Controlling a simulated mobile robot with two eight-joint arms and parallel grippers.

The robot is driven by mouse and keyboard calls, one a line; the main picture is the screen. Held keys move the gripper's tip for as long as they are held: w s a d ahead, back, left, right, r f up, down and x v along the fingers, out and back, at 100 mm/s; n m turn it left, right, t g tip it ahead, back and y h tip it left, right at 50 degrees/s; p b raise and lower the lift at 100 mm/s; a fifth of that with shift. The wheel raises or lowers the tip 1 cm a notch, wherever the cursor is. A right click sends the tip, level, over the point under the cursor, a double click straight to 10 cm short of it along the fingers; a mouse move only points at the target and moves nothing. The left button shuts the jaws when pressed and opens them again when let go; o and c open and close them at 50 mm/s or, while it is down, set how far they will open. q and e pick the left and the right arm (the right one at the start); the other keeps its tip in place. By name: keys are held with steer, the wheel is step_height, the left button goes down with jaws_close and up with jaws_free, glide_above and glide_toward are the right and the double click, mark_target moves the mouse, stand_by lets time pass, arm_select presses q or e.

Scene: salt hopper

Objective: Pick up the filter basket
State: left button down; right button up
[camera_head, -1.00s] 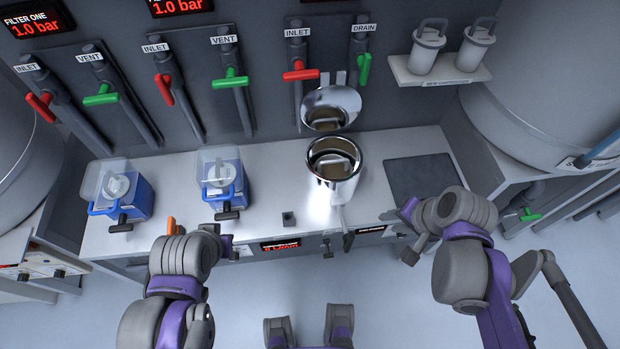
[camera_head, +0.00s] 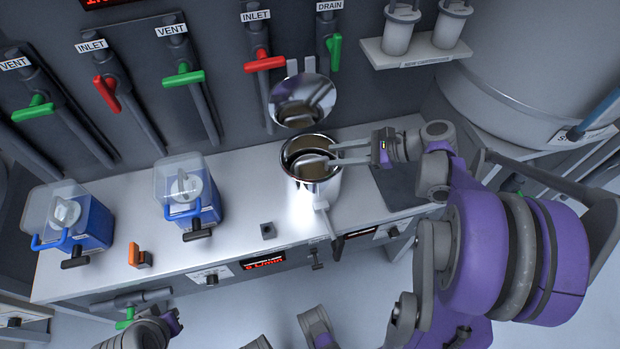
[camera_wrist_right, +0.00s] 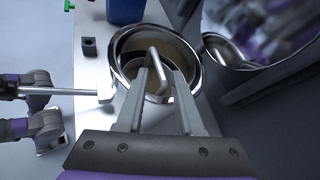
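The filter basket (camera_head: 310,159) sits inside a shiny steel housing (camera_head: 314,187) on the counter. Its bar handle (camera_wrist_right: 157,72) rises across the opening in the right wrist view. My right gripper (camera_head: 333,155) reaches over the housing rim from the right, with its fingers apart. In the right wrist view the two fingers of my right gripper (camera_wrist_right: 162,85) straddle the near end of the handle, with a gap visible; contact cannot be told. Part of my left arm shows at the bottom left of the head view; its fingers are not clear.
The round steel lid (camera_head: 302,102) stands open behind the housing. A dark square plate (camera_head: 400,188) lies to the right. Two blue containers (camera_head: 190,205) and an orange piece (camera_head: 138,256) are to the left. A clamp handle (camera_head: 330,222) sticks out in front.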

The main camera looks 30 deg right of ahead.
mark_target(315, 160)
steer(key=x, duration=0.5)
steer(key=shift+w+f+b, duration=0.1)
steer(key=shift+f+b, duration=0.25)
steer(key=shift+f, duration=0.1)
jaws_close()
stand_by(1.0)
